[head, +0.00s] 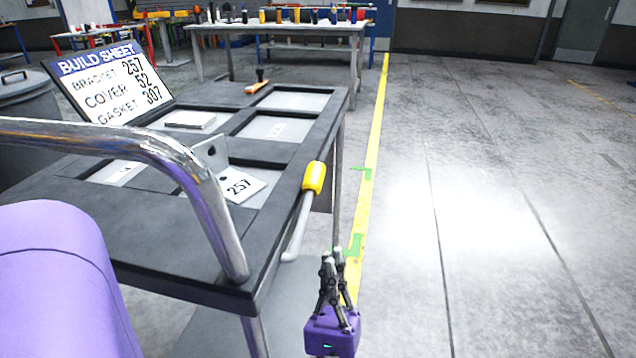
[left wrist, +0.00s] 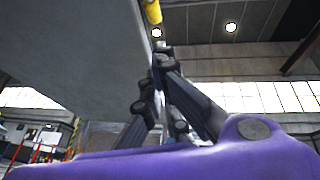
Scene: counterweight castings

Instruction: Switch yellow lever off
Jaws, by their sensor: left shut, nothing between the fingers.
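The yellow lever (head: 314,178) is a yellow grip on a grey rod at the right side of the dark cart (head: 195,272). The rod slants down and left from the grip along the cart's side. My left gripper (head: 332,258) is shut and empty, pointing up below and a little right of the grip, apart from it. In the left wrist view, the lever's yellow grip (left wrist: 152,12) shows at the top edge, above the shut left fingertips (left wrist: 160,58). My right gripper is not in view.
A chrome handrail (head: 205,190) curves over the cart's near end. A bracket tagged 257 (head: 238,186) lies in a cart compartment, and a build sheet (head: 105,85) stands behind. A table (head: 350,28) with several items stands farther back. The floor (head: 500,210) to the right is clear.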

